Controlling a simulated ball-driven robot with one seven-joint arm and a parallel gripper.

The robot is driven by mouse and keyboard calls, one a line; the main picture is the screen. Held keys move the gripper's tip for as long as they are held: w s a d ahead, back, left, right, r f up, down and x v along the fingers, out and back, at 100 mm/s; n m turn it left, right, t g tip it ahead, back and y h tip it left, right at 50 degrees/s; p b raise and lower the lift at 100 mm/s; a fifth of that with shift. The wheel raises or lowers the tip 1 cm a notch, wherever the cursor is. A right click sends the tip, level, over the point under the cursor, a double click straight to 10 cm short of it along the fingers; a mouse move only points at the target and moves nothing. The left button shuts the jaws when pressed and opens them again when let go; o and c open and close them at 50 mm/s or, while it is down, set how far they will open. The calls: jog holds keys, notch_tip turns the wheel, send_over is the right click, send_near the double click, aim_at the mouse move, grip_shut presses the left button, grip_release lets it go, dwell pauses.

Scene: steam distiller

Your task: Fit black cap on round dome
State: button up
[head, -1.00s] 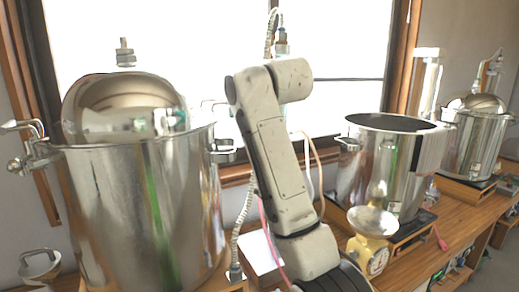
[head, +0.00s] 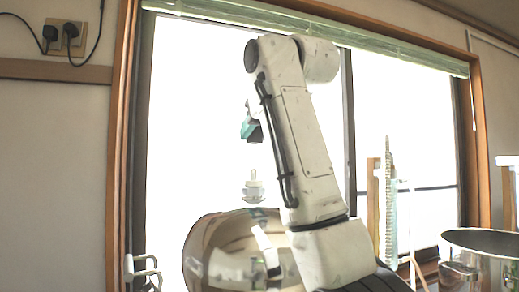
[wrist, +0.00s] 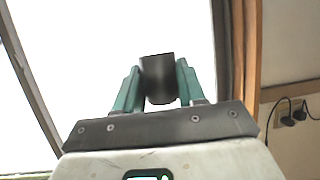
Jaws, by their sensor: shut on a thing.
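The round dome (head: 215,250) is shiny metal and shows at the bottom of the head view, partly hidden by my arm. A pale stepped fitting (head: 254,188) stands at its top, washed out against the bright window. My gripper (wrist: 157,90) has teal fingers and is shut on the black cap (wrist: 157,78), a dark cylinder between the fingertips in the wrist view. In the head view the gripper (head: 250,127) is above the fitting, with a clear gap between them. The cap shows there only as a small dark patch (head: 257,132).
A bright window (head: 200,110) with a wooden frame fills the background. An open metal pot (head: 485,260) stands at the lower right. A wall socket with plugs (head: 70,37) is at the upper left. The space around the gripper looks free.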

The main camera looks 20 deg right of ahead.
jog(key=shift+a+r, duration=0.1)
jog(key=shift+w+f, duration=0.1)
jog(key=shift+f, duration=1.2)
jog(key=shift+f+b, duration=0.55)
jog(key=shift+f, duration=0.7)
jog(key=shift+f+b, duration=0.45)
jog(key=shift+f, duration=1)
dwell(0.5)
jog(key=o, duration=1.1)
